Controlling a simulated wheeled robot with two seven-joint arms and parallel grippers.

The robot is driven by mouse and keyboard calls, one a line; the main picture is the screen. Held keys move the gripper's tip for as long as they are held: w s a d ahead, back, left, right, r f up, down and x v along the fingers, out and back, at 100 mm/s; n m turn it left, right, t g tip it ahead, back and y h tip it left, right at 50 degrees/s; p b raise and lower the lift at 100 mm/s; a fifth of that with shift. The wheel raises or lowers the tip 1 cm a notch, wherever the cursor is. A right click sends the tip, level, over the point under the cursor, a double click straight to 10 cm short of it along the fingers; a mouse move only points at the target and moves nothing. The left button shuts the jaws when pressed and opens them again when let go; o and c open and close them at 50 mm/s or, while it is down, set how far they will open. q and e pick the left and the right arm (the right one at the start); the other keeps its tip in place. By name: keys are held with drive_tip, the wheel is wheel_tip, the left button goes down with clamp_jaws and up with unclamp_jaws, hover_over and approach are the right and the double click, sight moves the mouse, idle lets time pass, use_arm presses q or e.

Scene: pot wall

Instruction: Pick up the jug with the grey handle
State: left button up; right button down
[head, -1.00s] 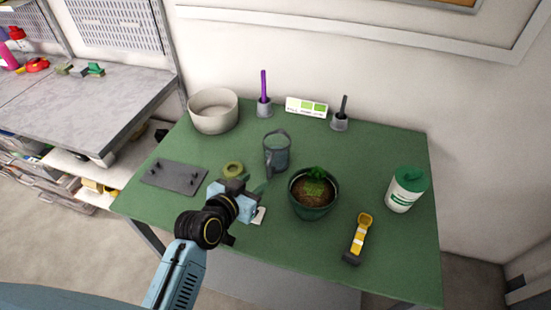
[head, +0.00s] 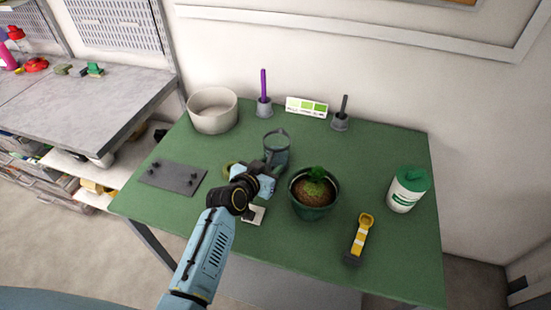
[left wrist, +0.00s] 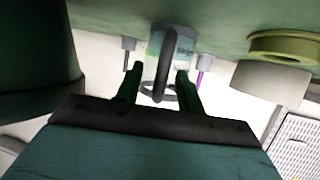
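The clear grey-tinted jug (head: 277,142) stands upright on the green table (head: 385,255), near its middle. Its grey handle (left wrist: 163,62) shows in the left wrist view, in line with the gap between my left fingers. My left gripper (head: 268,170) is close to the near side of the jug. In the left wrist view, that gripper (left wrist: 160,78) is open, with a finger on each side of the handle and visible gaps. I cannot tell how deep the handle sits between the fingers. My right gripper is not in view.
A potted plant (head: 314,205) stands close right of the jug. A tape ring (left wrist: 285,45) lies to its left, partly hidden in the head view. A white bowl (head: 213,122), a purple-handled tool (head: 264,88) and a grey-handled tool (head: 342,108) stand behind. A yellow-handled tool (head: 362,233) lies right.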

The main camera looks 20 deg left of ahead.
use_arm(q)
clamp_jaws()
drive_tip(key=shift+r, duration=0.1)
drive_tip(key=shift+r, duration=0.1)
idle(0.3)
drive_tip(key=shift+r+p, duration=0.55)
drive_tip(key=shift+r, duration=1.95)
drive_tip(key=shift+r+p, duration=0.3)
drive_tip(key=shift+r, duration=2.05)
